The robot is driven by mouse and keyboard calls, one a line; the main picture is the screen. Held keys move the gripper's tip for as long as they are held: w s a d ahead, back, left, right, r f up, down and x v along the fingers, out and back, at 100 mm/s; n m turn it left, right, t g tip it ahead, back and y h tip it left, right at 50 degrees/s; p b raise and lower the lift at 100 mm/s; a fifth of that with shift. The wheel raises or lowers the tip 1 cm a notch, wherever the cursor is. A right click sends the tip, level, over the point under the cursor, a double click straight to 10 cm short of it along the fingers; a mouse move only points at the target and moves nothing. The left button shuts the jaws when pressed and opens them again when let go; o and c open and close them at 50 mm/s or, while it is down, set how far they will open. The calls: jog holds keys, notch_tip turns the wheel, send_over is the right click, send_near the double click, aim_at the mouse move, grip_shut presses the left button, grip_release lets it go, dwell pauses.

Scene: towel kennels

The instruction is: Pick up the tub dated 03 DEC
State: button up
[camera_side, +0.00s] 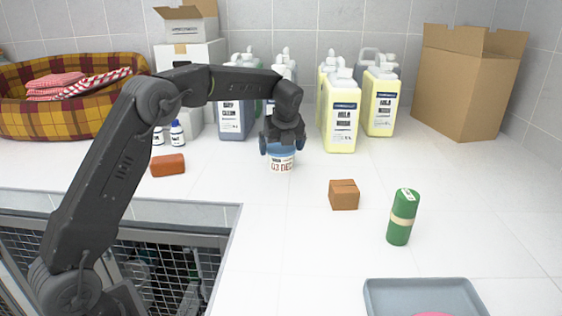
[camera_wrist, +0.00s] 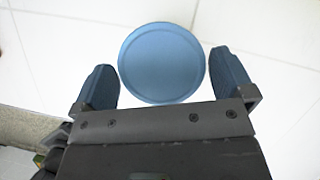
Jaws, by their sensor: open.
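The tub (camera_side: 281,162) is small, with a white label reading 03 DEC in red and a blue lid. It stands upright on the white counter, in front of the jugs. In the wrist view its round blue lid (camera_wrist: 163,63) lies between and slightly beyond the two fingers. My gripper (camera_side: 281,147) is above the tub, pointing down, with its blue fingers at either side of the lid. In the wrist view my gripper (camera_wrist: 170,85) is open, with a gap visible on each side of the lid. The fingers hide part of the tub's top in the side view.
Yellow jugs (camera_side: 341,115) and blue-grey jugs (camera_side: 236,118) stand close behind. A red-brown block (camera_side: 167,165), a brown box (camera_side: 343,195) and a green cylinder (camera_side: 402,218) stand on the counter. A grey tray (camera_side: 385,297) is at front right.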

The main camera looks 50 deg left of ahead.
aim_at(281, 148)
jog(key=x, duration=0.3)
jog(key=shift+f, duration=0.3)
jog(key=c, duration=0.7)
jog(key=shift+r, duration=0.1)
jog(key=shift+c, duration=0.4)
jog(key=shift+r, duration=0.1)
